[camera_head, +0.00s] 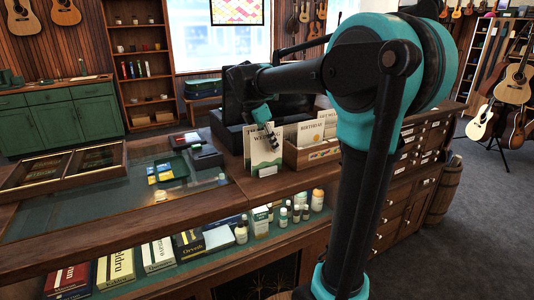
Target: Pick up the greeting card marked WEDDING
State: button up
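A pale upright card (256,157) with a green wave pattern stands on the wooden counter, its large lettering partly covered; the visible part looks like WEDDING. My gripper (273,139) is at the card's upper right in the picture and overlaps its face and top edge. Whether the fingers touch the card or have it between them cannot be told at this size. The finger opening is not clear. A BIRTHDAY card (310,132) stands to the right in a wooden box (315,154), with another card behind it.
A dark case or screen (237,112) stands behind the cards. Left of them are a card terminal (205,157), a green mat (170,168) and a shallow wooden tray (112,174). Bottles and boxes fill the shelf below. My arm hides the counter's right part.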

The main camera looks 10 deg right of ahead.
jog(key=shift+f, duration=0.1)
grip_shut()
dwell(0.5)
